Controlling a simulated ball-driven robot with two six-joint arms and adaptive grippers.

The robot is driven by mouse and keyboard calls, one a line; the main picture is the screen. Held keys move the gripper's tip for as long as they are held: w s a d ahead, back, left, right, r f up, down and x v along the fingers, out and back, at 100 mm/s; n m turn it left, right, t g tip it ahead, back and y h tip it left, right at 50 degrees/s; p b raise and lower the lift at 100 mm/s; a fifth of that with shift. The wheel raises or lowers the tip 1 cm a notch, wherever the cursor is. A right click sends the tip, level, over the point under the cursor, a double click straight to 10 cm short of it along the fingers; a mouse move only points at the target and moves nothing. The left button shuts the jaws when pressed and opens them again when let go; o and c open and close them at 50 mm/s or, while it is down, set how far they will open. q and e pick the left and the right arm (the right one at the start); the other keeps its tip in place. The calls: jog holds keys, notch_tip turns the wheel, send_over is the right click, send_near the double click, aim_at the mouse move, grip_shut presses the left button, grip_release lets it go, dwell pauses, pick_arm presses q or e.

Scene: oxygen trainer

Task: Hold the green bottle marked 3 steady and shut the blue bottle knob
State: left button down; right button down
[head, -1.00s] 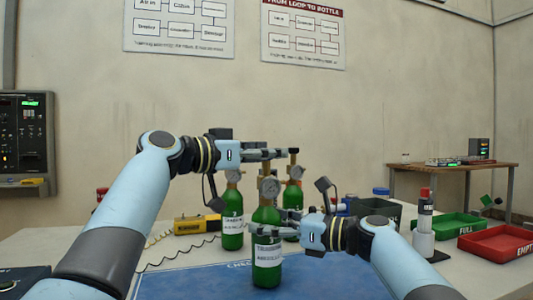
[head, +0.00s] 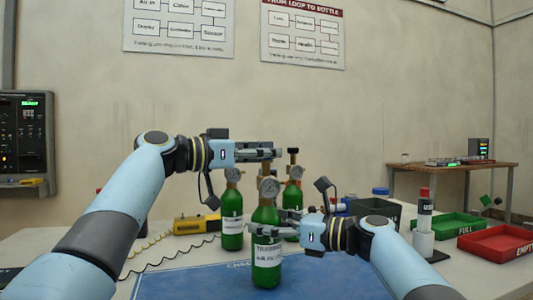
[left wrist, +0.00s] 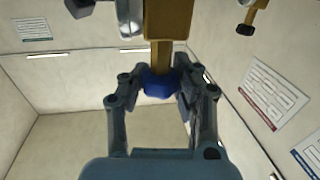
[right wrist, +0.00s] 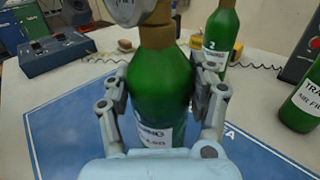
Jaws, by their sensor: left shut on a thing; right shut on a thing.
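A green bottle (head: 267,265) with a white label stands upright on the blue mat; I cannot read a 3 on it. My right gripper (head: 283,222) is shut around its upper body, one finger on each side, as the right wrist view (right wrist: 158,85) shows. My left gripper (head: 268,154) is above the same bottle, level and shut on the blue knob (left wrist: 160,83). In the left wrist view the knob sits between the fingertips, on a brass stem (left wrist: 160,54). In the head view the fingers hide the knob. A round gauge (head: 269,188) is below them.
Two more green bottles stand close behind, one at the left (head: 232,225) and one at the right (head: 293,198). A yellow device (head: 196,225) with a coiled cord lies left. A green tray (head: 462,224) and a red tray (head: 497,243) are at the right. The blue mat (head: 190,283) is clear in front.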

pick_arm(q)
jog(key=shift+a+f+m+g+h, duration=0.1)
jog(key=shift+m+g+h, duration=0.45)
jog(key=shift+m+g, duration=0.9)
jog(key=shift+a+m+g+h, duration=0.1)
jog(key=shift+m+g+h, duration=0.6)
jog(key=shift+g, duration=1.25)
pick_arm(e)
jog(key=shift+d, duration=0.1)
pick_arm(q)
jog(key=shift+m+g, duration=0.3)
jog(key=shift+m, duration=0.05)
jog(key=c, duration=0.9)
grip_release()
jog(key=shift+d, duration=0.1)
jog(key=a, duration=1.2)
jog(key=shift+s, duration=0.25)
pick_arm(e)
jog(key=shift+c, duration=1.8)
grip_release()
jog(key=shift+o, duration=0.3)
